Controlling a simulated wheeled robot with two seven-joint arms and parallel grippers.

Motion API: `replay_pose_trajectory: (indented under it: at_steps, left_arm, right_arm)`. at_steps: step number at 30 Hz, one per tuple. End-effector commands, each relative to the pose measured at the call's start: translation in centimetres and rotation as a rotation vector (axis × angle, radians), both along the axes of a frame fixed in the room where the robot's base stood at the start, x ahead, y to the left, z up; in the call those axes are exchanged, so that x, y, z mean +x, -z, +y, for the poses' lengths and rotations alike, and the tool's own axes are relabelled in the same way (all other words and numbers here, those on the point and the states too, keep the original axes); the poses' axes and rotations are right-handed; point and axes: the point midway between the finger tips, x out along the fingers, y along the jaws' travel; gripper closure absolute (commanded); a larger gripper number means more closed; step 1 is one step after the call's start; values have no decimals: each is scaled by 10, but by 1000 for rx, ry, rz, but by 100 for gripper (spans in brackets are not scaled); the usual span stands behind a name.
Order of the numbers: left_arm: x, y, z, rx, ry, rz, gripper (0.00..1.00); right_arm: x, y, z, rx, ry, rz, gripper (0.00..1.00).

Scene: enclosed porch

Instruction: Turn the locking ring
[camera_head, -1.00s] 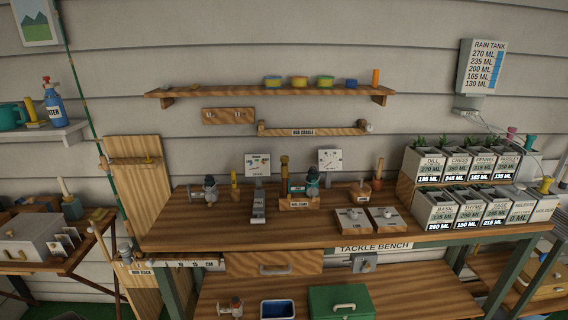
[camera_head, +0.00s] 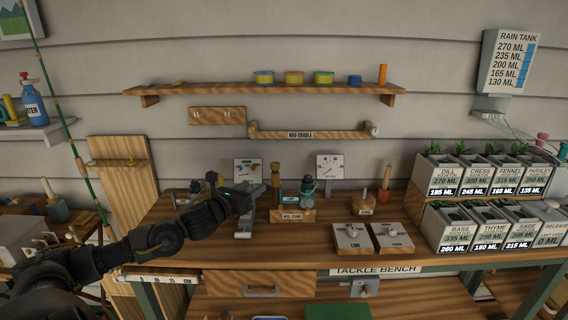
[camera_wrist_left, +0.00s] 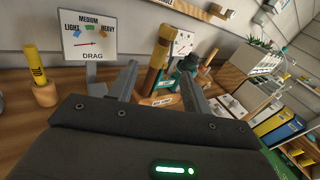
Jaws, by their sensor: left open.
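My left gripper (camera_head: 254,191) is over the tackle bench (camera_head: 350,258), open and empty, in front of the drag gauge (camera_head: 247,170). In the left wrist view its fingers (camera_wrist_left: 160,86) are spread, with an upright brown rod handle (camera_wrist_left: 161,50) showing between them, beyond the tips. That handle (camera_head: 275,182) stands on the labelled reel stand (camera_head: 292,216), beside a dark teal reel (camera_head: 306,190). A lighter band shows on the handle; I cannot tell whether it is the locking ring. The handle appears apart from the fingers. My right gripper is out of view.
Two boxes with knobs (camera_head: 352,238) sit right of the stand. A yellow cylinder in a wooden holder (camera_wrist_left: 40,75) stands left of the gauge. Planters (camera_head: 455,215) fill the bench's right end. A shelf (camera_head: 215,91) and rod cradle (camera_head: 312,134) hang behind.

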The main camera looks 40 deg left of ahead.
Motion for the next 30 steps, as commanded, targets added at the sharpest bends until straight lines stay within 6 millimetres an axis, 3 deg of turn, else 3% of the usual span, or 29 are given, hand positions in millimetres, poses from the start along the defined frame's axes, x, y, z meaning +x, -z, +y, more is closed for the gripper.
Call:
replay_pose_trajectory:
  at_steps: [4, 14, 25, 30]
  left_arm:
    - [10, -23, 1, 116, 33, -35, 51]
    - [17, -26, 10, 120, 19, -37, 51]
    - [77, -28, 10, 116, 22, -39, 51]
    - [101, -26, 11, 117, 24, -37, 51]
  right_arm:
    - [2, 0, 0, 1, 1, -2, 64]
    - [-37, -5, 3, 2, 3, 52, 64]
    - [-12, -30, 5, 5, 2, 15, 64]
    - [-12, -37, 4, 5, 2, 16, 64]
